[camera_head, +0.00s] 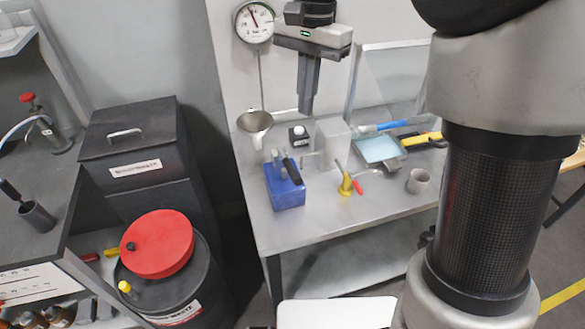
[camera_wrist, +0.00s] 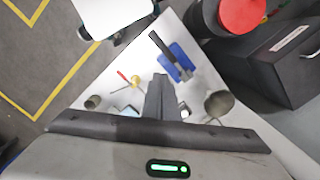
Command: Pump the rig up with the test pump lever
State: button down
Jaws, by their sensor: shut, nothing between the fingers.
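The test pump (camera_head: 287,192) is a small blue box on the left front part of the grey workbench (camera_head: 340,215). Its black lever (camera_head: 291,171) slants up from its top. In the wrist view the blue pump (camera_wrist: 177,70) and its dark lever (camera_wrist: 160,45) lie beyond my fingertips. A round white dial gauge (camera_head: 254,22) is on the wall above, with a dark needle and a thin line running down from it. My gripper (camera_head: 306,112) points down above the back of the bench, shut and empty, apart from the lever. It also shows in the wrist view (camera_wrist: 161,78).
A metal funnel (camera_head: 255,122) stands left of my gripper. A red-lidded drum (camera_head: 158,244) and a dark bin (camera_head: 135,145) are left of the bench.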

jog(key=shift+w+d+r, duration=0.15)
jog(key=shift+r, duration=1.55)
jog(key=shift+f+p, duration=0.15)
jog(key=shift+p, duration=0.35)
